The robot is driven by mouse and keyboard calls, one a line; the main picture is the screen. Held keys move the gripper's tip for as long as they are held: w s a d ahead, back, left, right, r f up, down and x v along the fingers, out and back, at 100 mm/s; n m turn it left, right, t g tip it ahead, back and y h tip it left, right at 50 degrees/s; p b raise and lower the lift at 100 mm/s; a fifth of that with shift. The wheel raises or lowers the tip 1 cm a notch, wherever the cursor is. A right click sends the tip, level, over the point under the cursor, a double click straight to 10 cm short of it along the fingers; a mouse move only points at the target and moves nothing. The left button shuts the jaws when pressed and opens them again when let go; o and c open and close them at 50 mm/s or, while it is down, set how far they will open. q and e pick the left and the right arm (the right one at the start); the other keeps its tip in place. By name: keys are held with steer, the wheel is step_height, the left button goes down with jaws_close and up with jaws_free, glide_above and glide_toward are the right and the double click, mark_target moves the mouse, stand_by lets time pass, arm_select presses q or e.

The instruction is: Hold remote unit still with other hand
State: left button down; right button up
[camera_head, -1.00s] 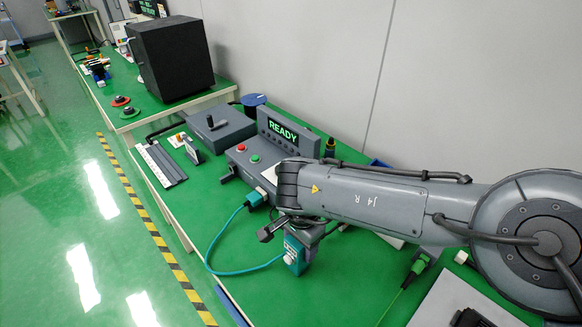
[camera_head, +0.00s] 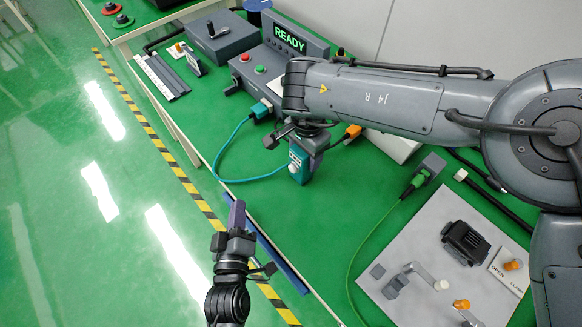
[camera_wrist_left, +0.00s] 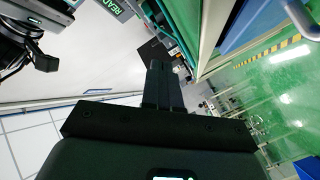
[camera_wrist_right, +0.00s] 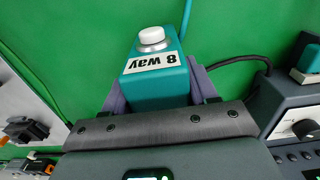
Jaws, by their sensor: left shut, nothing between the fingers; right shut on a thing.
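The remote unit (camera_head: 297,170) is a small teal box with a white round knob and a teal cable. My right gripper (camera_head: 308,150) is shut on it above the green bench. In the right wrist view the remote unit (camera_wrist_right: 157,72) sits between the two fingers, with its label "8 way" and white knob showing. The right arm hides part of the bench behind it. My left gripper (camera_head: 237,214) is shut and empty at the bench's front edge, to the left of and nearer than the remote unit. Its closed fingers show in the left wrist view (camera_wrist_left: 160,85).
A grey control box with a "READY" display (camera_head: 290,40) stands behind, joined to the remote unit by the teal cable (camera_head: 228,150). A grey plate (camera_head: 425,235) with clamps and a black part lies at right. The green bench between is mostly clear.

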mark_target(292, 169)
arm_select(q)
steer(key=d, duration=0.1)
steer(key=d+r, duration=0.1)
steer(key=shift+w+d+h, duration=0.15)
steer(key=shift+d+h, duration=0.2)
steer(key=shift+h, duration=0.05)
steer(key=shift+w+r, duration=0.25)
steer(key=shift+r, duration=0.15)
steer(key=shift+d, duration=0.1)
steer(key=shift+w+d, duration=3)
steer(key=shift+w, duration=0.15)
steer(key=shift+w, duration=0.1)
steer(key=shift+w+d, duration=0.2)
steer(key=shift+d, duration=0.1)
steer(key=shift+w+d, duration=0.3)
stand_by(0.4)
steer(key=shift+s+a, duration=0.1)
stand_by(0.3)
steer(key=shift+s+a, duration=0.5)
